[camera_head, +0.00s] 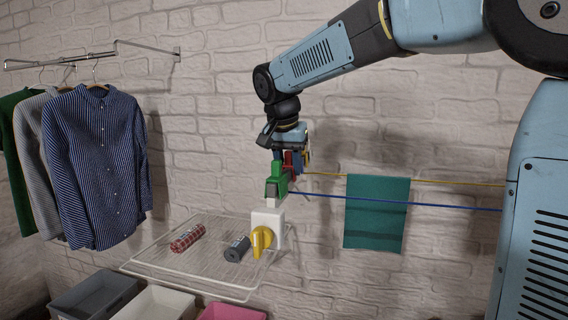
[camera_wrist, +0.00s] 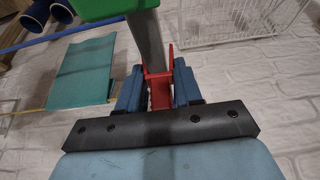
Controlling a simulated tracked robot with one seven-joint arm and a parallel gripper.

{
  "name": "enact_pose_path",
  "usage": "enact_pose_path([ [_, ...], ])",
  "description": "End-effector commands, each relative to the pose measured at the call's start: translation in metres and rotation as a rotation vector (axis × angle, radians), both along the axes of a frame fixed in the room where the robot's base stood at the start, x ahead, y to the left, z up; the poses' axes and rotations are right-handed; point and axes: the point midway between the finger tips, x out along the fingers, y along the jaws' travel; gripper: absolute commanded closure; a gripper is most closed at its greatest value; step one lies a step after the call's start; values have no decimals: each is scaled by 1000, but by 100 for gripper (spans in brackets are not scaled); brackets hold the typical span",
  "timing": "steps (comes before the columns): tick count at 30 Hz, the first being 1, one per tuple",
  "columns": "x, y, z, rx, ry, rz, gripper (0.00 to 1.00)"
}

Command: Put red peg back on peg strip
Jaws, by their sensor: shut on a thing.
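My gripper (camera_head: 287,158) is shut on the red peg (camera_head: 289,161), above the wire shelf in the head view. In the wrist view, the red peg (camera_wrist: 160,92) sits upright between my gripper's two blue fingers (camera_wrist: 158,88). A grey bar (camera_wrist: 150,42), perhaps part of the peg strip, runs down to the peg's jaws from a green piece (camera_wrist: 100,8). I cannot tell whether the peg touches or straddles the bar. In the head view, a green piece (camera_head: 277,181) is right beside and below my gripper, above a white box.
The white box (camera_head: 268,217) with a yellow knob (camera_head: 262,240) stands at the wire shelf (camera_head: 165,262). A red checked roll (camera_head: 187,238) and a dark cylinder (camera_head: 237,249) lie there. A green cloth (camera_head: 377,212) hangs by yellow and blue lines at right. Shirts (camera_head: 97,165) hang left.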

Motion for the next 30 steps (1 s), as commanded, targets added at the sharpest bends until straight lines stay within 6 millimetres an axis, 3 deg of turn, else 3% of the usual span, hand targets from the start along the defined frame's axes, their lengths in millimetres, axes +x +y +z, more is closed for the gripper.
enact_pose_path([
  [5,0,0,0,0,0,1,94],
  [6,0,0,0,0,0,1,62],
  [14,0,0,0,0,0,1,37],
  [23,-1,1,2,0,0,1,36],
  [30,-10,5,27,0,-3,3,36],
])
